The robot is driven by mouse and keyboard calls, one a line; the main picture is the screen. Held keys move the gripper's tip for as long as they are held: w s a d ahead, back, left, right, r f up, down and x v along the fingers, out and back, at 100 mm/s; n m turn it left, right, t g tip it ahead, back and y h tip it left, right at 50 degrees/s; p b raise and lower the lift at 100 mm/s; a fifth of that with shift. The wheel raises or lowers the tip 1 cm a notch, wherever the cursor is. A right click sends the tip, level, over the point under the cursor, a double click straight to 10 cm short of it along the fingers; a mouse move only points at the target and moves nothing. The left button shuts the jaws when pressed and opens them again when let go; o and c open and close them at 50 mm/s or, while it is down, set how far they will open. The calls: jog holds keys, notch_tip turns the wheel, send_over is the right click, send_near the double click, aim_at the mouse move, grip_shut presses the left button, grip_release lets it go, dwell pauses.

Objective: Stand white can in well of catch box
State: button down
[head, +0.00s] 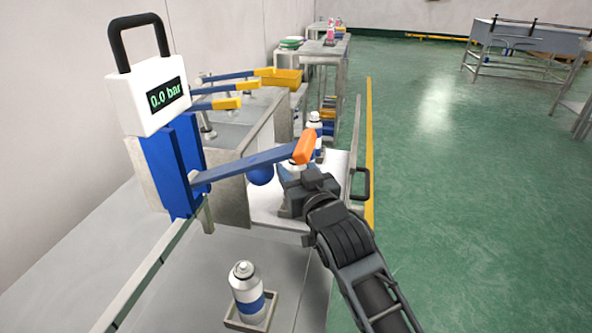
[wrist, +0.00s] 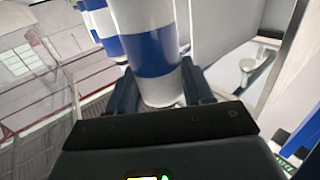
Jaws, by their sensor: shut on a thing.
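My gripper (head: 305,184) is shut on a white can with a blue band (wrist: 150,50), which stands between the two fingers in the wrist view (wrist: 160,92). In the head view the held can is mostly hidden by my gripper and an orange-tipped lever. Another white can with a blue band (head: 248,294) stands upright in a shallow square holder (head: 272,312) at the front. I cannot tell for sure which part is the catch box; a pale open bay (head: 268,213) lies beneath my gripper.
A blue press post with a 0.0 bar display (head: 165,97) stands at left. Its blue lever with orange grip (head: 305,147) reaches over beside my gripper. Another can (head: 315,122) stands just behind.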

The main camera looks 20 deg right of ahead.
jog(key=shift+f, duration=0.3)
jog(key=shift+c, duration=2.2)
grip_release()
jog(key=shift+r, duration=0.1)
jog(key=shift+r, duration=0.25)
jog(key=shift+r+p, duration=0.5)
jog(key=shift+p, duration=0.1)
jog(key=s+b, duration=0.2)
jog(key=s, duration=1)
jog(key=shift+a+f, duration=0.25)
